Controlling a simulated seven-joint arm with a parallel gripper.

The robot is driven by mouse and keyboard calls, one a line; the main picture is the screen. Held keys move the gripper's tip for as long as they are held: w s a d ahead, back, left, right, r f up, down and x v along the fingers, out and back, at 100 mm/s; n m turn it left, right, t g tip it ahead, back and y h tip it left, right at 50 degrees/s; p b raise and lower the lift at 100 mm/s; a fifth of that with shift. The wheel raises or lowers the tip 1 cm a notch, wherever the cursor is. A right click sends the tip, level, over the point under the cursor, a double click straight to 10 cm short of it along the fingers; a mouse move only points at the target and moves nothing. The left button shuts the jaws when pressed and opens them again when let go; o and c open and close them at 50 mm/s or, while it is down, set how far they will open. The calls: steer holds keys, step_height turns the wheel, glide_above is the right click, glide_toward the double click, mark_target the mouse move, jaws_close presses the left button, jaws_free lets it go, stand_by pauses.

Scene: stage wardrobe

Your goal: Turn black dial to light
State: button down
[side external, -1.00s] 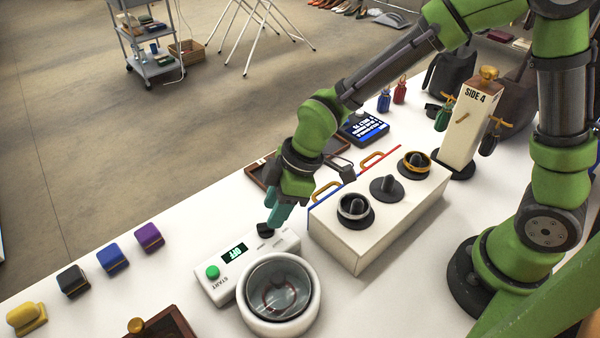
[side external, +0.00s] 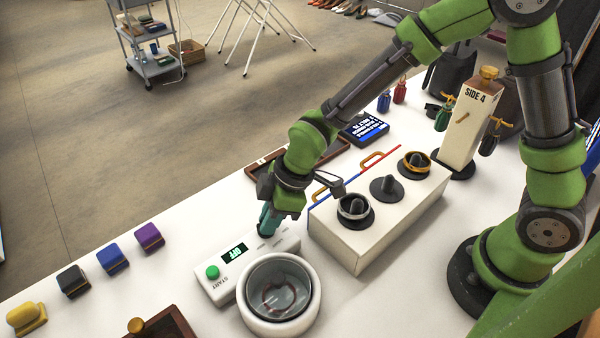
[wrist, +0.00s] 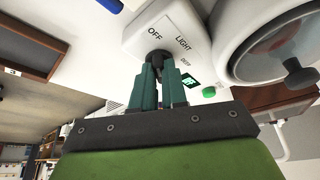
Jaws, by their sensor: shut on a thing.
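The black dial (wrist: 157,63) is on the white control box (side external: 213,288), beside the printed words OFF, LIGHT and DEEP in the wrist view. My gripper (side external: 266,226) points down at it with teal fingers, shut on the dial. The fingers show from behind in the wrist view (wrist: 163,82) and cover part of the dial. In the side view they hide most of it. The box's small display (side external: 235,253) reads OFF in green. Which word the dial points to is unclear.
A round white pot with a glass lid (side external: 278,287) stands right in front of the box. A green START button (side external: 212,272) is at its left. A cream block with several black knobs (side external: 340,240) stands close on the right. Coloured blocks (side external: 112,258) sit further left.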

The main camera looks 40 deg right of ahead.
steer(key=shift+s+m, duration=0.1)
steer(key=shift+m, duration=0.2)
steer(key=m, duration=0.1)
steer(key=m+h, duration=0.1)
steer(key=m, duration=0.1)
steer(key=m+t, duration=0.1)
steer(key=shift+s+a+m+h, duration=0.2)
steer(key=shift+a+m+h, duration=0.05)
steer(key=shift+m+h, duration=0.05)
steer(key=m+h, duration=0.1)
steer(key=m, duration=0.2)
steer(key=m+t+h, duration=0.1)
steer(key=m, duration=0.2)
steer(key=shift+a+f, duration=0.1)
steer(key=shift+m, duration=0.4)
steer(key=c, duration=1.2)
jaws_free()
steer(key=shift+o, duration=0.2)
